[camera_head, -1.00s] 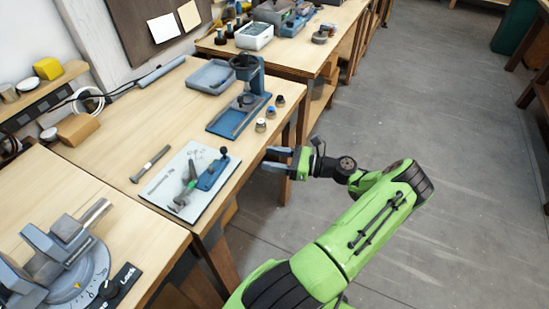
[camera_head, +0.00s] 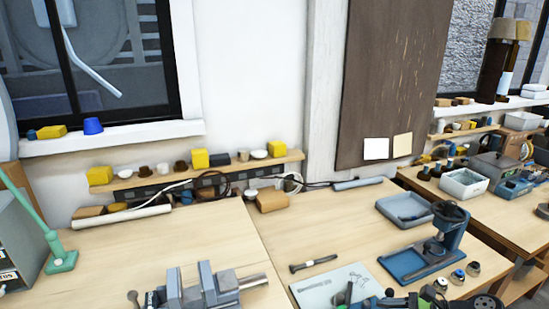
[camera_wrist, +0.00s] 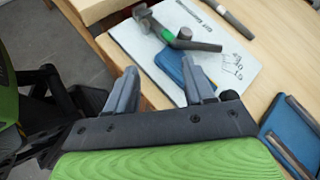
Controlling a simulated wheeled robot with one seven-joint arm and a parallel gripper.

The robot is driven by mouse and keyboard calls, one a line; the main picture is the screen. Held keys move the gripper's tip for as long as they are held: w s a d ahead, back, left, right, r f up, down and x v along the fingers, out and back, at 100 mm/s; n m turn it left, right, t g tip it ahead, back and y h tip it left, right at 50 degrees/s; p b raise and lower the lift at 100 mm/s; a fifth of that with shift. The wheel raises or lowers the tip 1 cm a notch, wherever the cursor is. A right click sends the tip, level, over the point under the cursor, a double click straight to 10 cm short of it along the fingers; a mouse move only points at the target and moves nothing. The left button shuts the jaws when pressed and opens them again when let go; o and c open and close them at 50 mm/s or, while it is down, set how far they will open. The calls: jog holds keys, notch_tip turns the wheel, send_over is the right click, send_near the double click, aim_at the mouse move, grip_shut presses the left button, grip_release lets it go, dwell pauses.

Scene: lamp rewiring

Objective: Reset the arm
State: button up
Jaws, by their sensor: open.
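My gripper (camera_wrist: 163,80) is open and empty in the wrist view, its two grey fingers apart. It is beside the front edge of the workbench, with the white sheet (camera_wrist: 235,62) beyond the fingertips. A green-and-grey tool (camera_wrist: 166,36) and a blue piece (camera_wrist: 172,66) lie on that sheet; the right finger partly covers the blue piece. In the head view only the top of my green and black arm shows at the bottom edge, near the white sheet (camera_head: 318,290).
A blue stand (camera_head: 432,245) and small jars (camera_head: 457,277) are on the bench right of the sheet. A grey tray (camera_head: 404,209) is behind. A vise (camera_head: 205,290) stands at the left. A dark rod (camera_head: 313,263) lies beside the sheet. Grey floor (camera_wrist: 60,45) is clear.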

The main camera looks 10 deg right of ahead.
jog(key=s+a+r+n+g+h, duration=0.1)
jog(key=a+r+n+g+h, duration=0.25)
jog(key=a+n, duration=0.35)
jog(key=a+r+n+g+h, duration=0.2)
jog(key=a+r+n, duration=0.3)
jog(key=a, duration=0.3)
jog(key=s+a+r+n+t+h, duration=0.1)
jog(key=s+a+r+n, duration=0.2)
jog(key=s+r+n, duration=0.1)
jog(key=s+a+r+n+t+h, duration=0.2)
jog(key=s+n, duration=0.4)
jog(key=s, duration=0.3)
jog(key=shift+s+a+r, duration=0.2)
jog(key=shift+a+r, duration=0.65)
jog(key=shift+a, duration=0.25)
